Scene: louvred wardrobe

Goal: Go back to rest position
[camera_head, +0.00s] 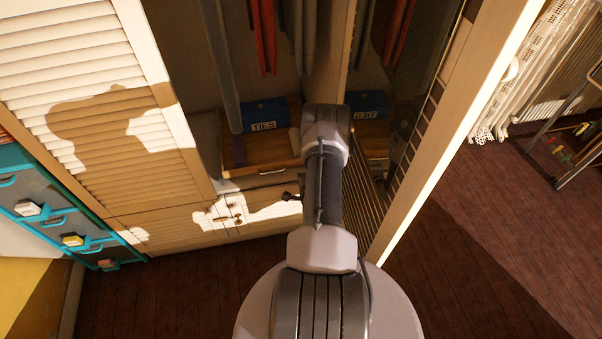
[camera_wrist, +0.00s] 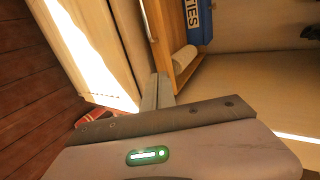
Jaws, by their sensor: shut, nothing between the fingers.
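My gripper (camera_wrist: 157,92) shows in the wrist view as narrow grey fingers close together, with nothing between them. In that view the fingertips point toward the wooden drawer or tray (camera_wrist: 163,42) inside the wardrobe; whether they touch it I cannot tell. In the head view my arm reaches forward to the wardrobe opening, and the arm hides most of the gripper. The wardrobe has a louvred left front (camera_head: 100,60) that is closed and a right door (camera_head: 455,130) that stands open.
A blue box marked TIES (camera_head: 265,114) sits inside, below hanging clothes (camera_head: 265,40); a pale roll (camera_wrist: 185,57) lies near it. The open door's inner face appears mirrored. Teal drawers (camera_head: 45,225) stand left, a white radiator (camera_head: 530,70) right. Floor (camera_head: 500,260) at right is clear.

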